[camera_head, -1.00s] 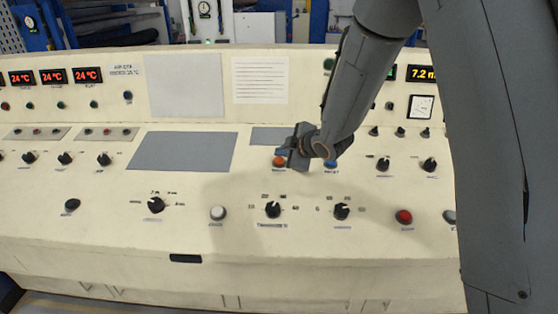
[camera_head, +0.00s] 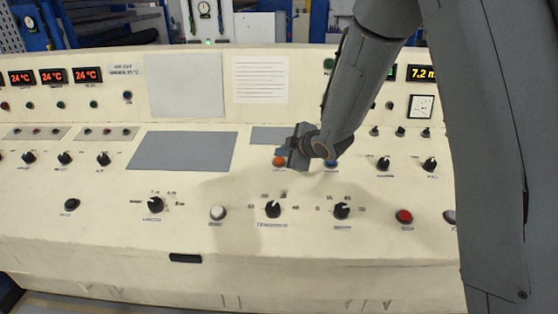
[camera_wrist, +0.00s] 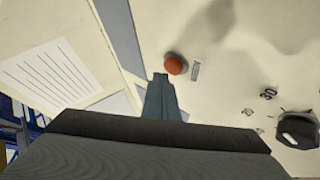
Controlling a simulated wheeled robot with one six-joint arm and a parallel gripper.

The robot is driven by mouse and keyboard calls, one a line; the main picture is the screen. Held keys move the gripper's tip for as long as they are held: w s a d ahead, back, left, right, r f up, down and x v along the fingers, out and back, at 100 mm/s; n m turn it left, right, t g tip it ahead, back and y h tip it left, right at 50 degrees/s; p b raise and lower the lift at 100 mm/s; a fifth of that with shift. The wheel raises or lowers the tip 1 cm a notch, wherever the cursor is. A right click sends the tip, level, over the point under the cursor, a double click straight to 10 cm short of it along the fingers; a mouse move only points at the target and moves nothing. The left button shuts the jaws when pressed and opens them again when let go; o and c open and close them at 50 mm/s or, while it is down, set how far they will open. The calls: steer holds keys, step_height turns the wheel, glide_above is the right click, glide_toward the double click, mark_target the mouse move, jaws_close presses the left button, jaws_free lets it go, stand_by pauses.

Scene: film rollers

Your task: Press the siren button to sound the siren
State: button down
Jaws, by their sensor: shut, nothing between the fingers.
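An orange button (camera_head: 279,160) sits on the cream control panel (camera_head: 200,260), with a small label I cannot read. I cannot tell from the labels which button is the siren button. My gripper (camera_head: 286,157) is shut and empty, close beside the orange button on its right in the head view. In the wrist view the orange button (camera_wrist: 175,64) shows just past the closed fingertips (camera_wrist: 161,78), a little to their right. I cannot tell whether they touch.
A blue button (camera_head: 330,163) is right of my gripper, partly behind my wrist. A white button (camera_head: 217,213), a red button (camera_head: 404,216) and black knobs (camera_head: 273,209) stand nearer the panel's front. A grey plate (camera_head: 182,151) lies left.

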steer(key=shift+w+f, duration=0.1)
steer(key=shift+f, duration=0.25)
steer(key=shift+f+b, duration=0.45)
steer(key=shift+b, duration=0.1)
stand_by(0.6)
steer(key=shift+r, duration=0.15)
steer(key=shift+r+p, duration=0.65)
steer(key=shift+r, duration=0.1)
steer(key=r+p, duration=0.1)
steer(key=r, duration=0.1)
steer(key=s+r+p, duration=0.1)
steer(key=r+p, duration=0.1)
steer(key=shift+s+r+p, duration=0.2)
steer(key=shift+r+p, duration=0.1)
steer(key=shift+r, duration=0.1)
stand_by(0.5)
